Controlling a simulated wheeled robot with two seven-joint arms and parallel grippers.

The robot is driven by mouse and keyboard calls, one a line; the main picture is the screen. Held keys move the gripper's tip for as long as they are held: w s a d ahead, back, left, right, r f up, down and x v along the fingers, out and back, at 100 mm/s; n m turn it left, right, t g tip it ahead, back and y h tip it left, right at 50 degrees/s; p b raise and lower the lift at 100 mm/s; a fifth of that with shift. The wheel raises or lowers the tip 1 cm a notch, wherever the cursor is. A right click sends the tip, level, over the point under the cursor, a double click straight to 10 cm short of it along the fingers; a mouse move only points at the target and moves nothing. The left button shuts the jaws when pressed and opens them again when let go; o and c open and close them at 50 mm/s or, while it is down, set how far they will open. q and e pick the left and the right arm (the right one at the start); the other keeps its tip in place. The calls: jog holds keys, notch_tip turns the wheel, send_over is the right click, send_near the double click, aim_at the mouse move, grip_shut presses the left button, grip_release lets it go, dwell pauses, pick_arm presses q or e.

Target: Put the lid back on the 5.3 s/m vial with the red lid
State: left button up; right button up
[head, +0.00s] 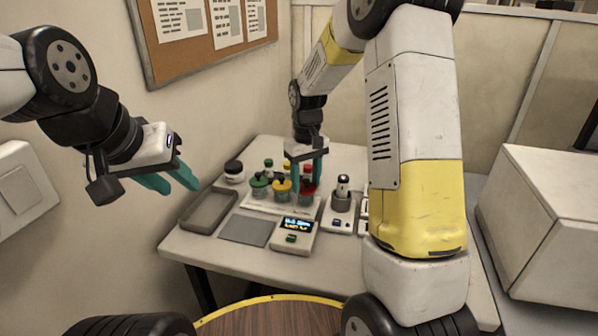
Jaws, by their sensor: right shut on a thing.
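My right gripper (307,180) reaches down over the table with its teal fingers on either side of a red lid (308,187). It is shut on this lid. The lid is at the front vial (306,199) on the right of a row; whether it rests on the vial or sits just above it is too small to tell. My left gripper (172,182) hangs in the air at the left, above and away from the table, with its teal fingers apart and nothing between them.
Vials with green (259,181) and yellow (281,185) lids stand left of the red one, with smaller ones behind. A display device (294,236), grey pad (247,230), empty tray (208,210), dark-lidded jar (234,171) and upright instrument (342,195) share the table (200,250).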

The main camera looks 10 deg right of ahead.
dwell(0.4)
jog(key=o, duration=1.9)
jog(key=shift+r, duration=0.1)
jog(key=shift+r, duration=3.4)
grip_shut()
jog(key=shift+f, duration=0.15)
